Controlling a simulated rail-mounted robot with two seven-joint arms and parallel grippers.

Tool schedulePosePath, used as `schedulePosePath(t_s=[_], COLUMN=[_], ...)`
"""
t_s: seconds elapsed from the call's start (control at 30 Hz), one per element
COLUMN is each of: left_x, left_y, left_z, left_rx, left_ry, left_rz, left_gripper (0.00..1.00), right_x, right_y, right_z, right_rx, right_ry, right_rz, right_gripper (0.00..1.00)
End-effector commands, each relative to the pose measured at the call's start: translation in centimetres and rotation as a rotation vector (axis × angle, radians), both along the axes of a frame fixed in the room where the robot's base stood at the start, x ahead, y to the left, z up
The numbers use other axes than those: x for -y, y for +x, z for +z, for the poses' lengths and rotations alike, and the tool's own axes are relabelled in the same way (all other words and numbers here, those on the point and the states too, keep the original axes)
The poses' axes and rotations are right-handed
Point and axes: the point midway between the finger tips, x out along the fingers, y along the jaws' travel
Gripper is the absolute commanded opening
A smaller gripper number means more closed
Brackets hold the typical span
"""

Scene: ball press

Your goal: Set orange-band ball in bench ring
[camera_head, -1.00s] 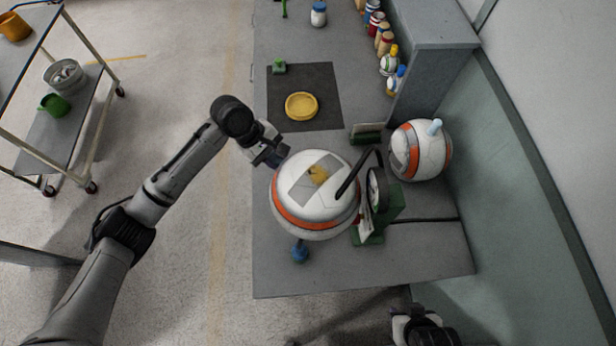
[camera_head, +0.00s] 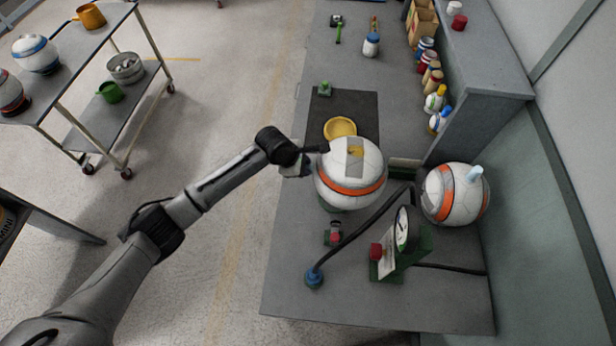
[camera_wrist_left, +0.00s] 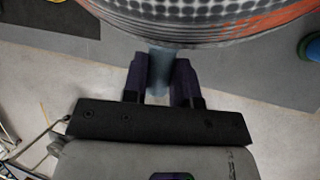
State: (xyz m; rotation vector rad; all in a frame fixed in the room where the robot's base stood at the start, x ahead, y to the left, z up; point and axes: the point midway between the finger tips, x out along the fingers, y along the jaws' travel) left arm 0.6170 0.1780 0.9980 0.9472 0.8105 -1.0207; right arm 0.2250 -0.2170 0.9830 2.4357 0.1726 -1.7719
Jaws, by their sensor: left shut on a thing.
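A white ball with an orange band (camera_head: 350,185) is held above the bench by my left gripper (camera_head: 306,166), at the ball's left side. In the left wrist view, the left gripper's jaws (camera_wrist_left: 160,75) are shut on a blue-grey peg (camera_wrist_left: 159,62) under the ball's edge (camera_wrist_left: 215,25). The ball has a grey strip and a yellow mark on top. A round yellow ring (camera_head: 340,124) lies on the dark mat (camera_head: 365,108), just behind the ball, which partly covers it. My right gripper is not in view.
A second orange-banded ball (camera_head: 440,205) with a pale blue peg sits at the right.

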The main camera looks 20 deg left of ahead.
Motion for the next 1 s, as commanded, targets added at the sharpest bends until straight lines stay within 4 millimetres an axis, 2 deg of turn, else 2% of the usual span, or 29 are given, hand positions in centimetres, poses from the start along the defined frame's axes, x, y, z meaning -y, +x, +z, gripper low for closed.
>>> schedulePosePath(t_s=[0.27,0.57,1.0], left_x=[0.1,0.1,0.1], left_y=[0.1,0.1,0.1], left_z=[-1.3,-4.5,-4.9], left_rx=[0.003,0.003,0.003], left_ry=[-0.002,-0.004,-0.003], left_rz=[-0.001,0.0,-0.002], left_gripper=[0.0,0.0,0.0], right_x=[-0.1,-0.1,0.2], right_y=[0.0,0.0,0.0], right_z=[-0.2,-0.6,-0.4], right_rx=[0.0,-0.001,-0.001], right_ry=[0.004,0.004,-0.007], right_rz=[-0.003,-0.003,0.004], right_gripper=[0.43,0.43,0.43])
